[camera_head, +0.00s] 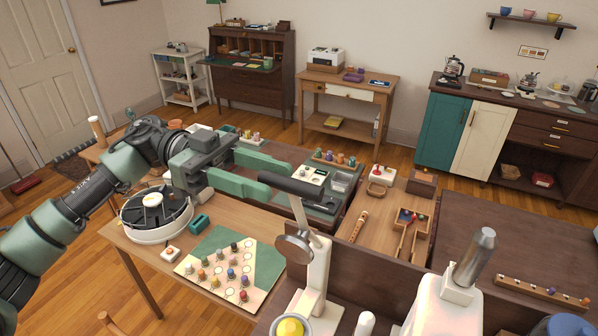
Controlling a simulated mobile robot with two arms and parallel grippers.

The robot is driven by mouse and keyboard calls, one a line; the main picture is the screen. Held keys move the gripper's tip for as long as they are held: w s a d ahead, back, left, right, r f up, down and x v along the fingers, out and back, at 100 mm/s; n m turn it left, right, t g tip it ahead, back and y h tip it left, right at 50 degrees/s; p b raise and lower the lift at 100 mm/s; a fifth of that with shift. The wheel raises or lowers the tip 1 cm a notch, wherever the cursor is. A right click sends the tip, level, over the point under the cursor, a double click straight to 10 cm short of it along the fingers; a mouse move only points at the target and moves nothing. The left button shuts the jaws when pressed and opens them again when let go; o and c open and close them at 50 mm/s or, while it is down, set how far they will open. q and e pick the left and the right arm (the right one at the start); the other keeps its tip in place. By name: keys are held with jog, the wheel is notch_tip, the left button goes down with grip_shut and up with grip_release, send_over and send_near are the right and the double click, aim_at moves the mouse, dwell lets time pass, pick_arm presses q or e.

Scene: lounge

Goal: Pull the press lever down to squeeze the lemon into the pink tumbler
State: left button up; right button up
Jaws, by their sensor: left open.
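The white lemon press (319,275) stands at the bottom centre, with a dark lever handle (300,188) raised at its top and a round metal press cup (294,247) below the lever. My left gripper (275,181) reaches in from the left, open, with its two green fingers on either side of the handle's left end. I cannot tell whether they touch it. A round yellow thing, perhaps the lemon (290,327), sits in a pale holder under the press, cut by the bottom edge. I cannot make out the pink tumbler. My right gripper is out of view.
A low divider (385,272) runs behind the press. A white appliance with a grey cylinder (474,258) stands right of it. A wooden table with a peg board (225,265) and a round black-and-white tray (157,233) lies below my left arm.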

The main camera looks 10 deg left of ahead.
aim_at(286, 184)
pick_arm(q)
jog(key=p+x, duration=0.1)
jog(key=x, duration=0.1)
jog(key=p+x, duration=0.1)
jog(key=x, duration=0.1)
jog(key=shift+s+d+r, duration=0.15)
jog(key=shift+d+r, duration=0.1)
jog(key=shift+d+f, duration=0.15)
jog(key=shift+d, duration=0.15)
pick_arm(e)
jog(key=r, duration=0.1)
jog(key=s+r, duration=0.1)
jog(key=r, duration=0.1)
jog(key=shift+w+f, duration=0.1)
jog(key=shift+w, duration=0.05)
pick_arm(q)
jog(key=shift+d, duration=0.1)
grip_shut()
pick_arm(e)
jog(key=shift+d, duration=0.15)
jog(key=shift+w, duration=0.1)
